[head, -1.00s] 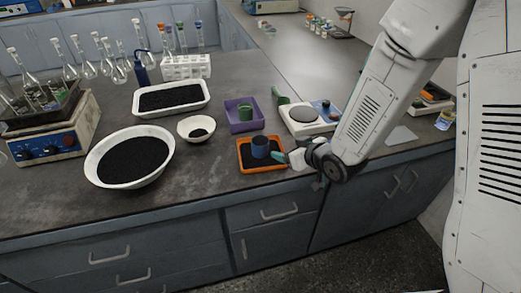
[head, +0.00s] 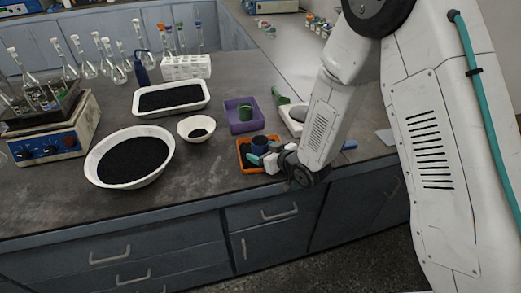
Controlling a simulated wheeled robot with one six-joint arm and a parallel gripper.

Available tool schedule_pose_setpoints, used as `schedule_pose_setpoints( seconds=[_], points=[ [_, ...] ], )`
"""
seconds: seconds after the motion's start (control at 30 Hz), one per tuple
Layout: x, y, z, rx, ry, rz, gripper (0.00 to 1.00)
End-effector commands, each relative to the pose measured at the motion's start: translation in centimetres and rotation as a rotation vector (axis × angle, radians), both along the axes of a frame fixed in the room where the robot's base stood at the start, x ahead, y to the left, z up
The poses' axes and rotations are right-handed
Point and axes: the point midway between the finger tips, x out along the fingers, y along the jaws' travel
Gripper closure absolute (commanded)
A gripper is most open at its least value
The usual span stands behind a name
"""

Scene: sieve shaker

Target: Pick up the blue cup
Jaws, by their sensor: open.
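The blue cup (head: 262,142) stands upright in the orange tray (head: 241,153), which has dark grains on its floor. My gripper (head: 258,157) reaches in from the right, low at the cup's front side. Its jaws are open, and a teal fingertip shows in front of the cup. The gripper hides the lower part of the cup and the right part of the tray. I cannot tell whether the fingers touch the cup.
A purple tray (head: 235,127) with a green cup (head: 246,113) stands just behind. A small white bowl (head: 187,124), a large white basin (head: 165,165) and a white tray (head: 135,108) of black grains lie left.

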Motion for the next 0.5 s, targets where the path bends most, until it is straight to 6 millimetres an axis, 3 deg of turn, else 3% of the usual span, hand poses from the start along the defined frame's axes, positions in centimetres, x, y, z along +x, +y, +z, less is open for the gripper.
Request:
schedule_pose_setpoints(
  seconds=[0.13,0.33,0.5],
  points=[
    [-0.02,0.0,0.02,0.0,0.0,0.0,0.25],
    [-0.03,-0.01,0.02,0.0,0.0,0.0,0.75],
    [-0.03,-0.02,0.05,0.0,0.0,0.0,0.75]
  ],
)
